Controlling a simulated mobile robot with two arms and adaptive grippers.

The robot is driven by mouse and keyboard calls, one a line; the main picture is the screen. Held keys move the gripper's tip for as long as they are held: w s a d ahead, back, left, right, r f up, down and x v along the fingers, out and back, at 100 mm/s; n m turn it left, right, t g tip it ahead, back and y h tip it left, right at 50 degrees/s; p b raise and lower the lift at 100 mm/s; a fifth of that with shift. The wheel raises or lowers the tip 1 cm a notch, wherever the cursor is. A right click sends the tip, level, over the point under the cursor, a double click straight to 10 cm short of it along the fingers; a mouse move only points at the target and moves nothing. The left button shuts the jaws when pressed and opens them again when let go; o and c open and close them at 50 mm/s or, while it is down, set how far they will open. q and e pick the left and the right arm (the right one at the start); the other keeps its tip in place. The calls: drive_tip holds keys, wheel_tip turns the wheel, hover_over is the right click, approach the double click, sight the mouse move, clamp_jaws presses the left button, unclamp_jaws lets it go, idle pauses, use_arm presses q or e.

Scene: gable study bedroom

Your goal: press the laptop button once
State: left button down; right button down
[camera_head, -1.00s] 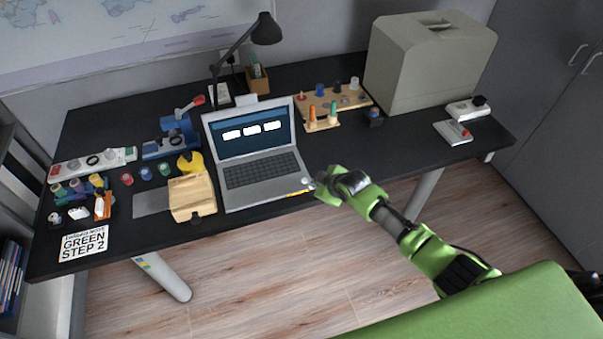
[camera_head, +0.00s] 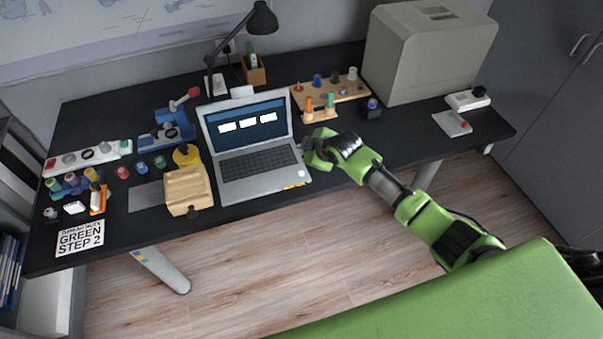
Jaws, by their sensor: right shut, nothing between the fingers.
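The open silver laptop (camera_head: 262,182) stands on the black desk, its screen (camera_head: 247,124) lit blue with several white boxes. A small pale round button (camera_head: 302,174) shows at the right front of its keyboard deck, clear of the gripper in the picture. My right gripper (camera_head: 309,147) is shut and empty. Its fingertips are at the right edge of the laptop, near the hinge-side end of the keyboard; I cannot tell whether they touch it. My left gripper is not in view.
A wooden box (camera_head: 186,190) stands left of the laptop, with a yellow round item (camera_head: 187,156) behind it. A wooden peg rack (camera_head: 345,92) and a large grey box (camera_head: 425,55) stand behind my right arm. A black lamp (camera_head: 262,20) leans over the back.

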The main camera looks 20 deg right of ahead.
drive_tip(key=b, duration=0.6)
hover_over(303, 174)
wheel_tip(303, 174, down, 7)
drive_tip(key=shift+a+r, duration=0.1)
drive_tip(key=shift+f+b, duration=0.45)
drive_tip(key=shift+f, duration=0.3)
idle(0.3)
drive_tip(key=shift+f, duration=0.4)
drive_tip(key=shift+f+b, duration=0.35)
drive_tip(key=shift+f, duration=0.05)
idle(0.5)
idle(0.3)
drive_tip(key=shift+r+p, duration=0.85)
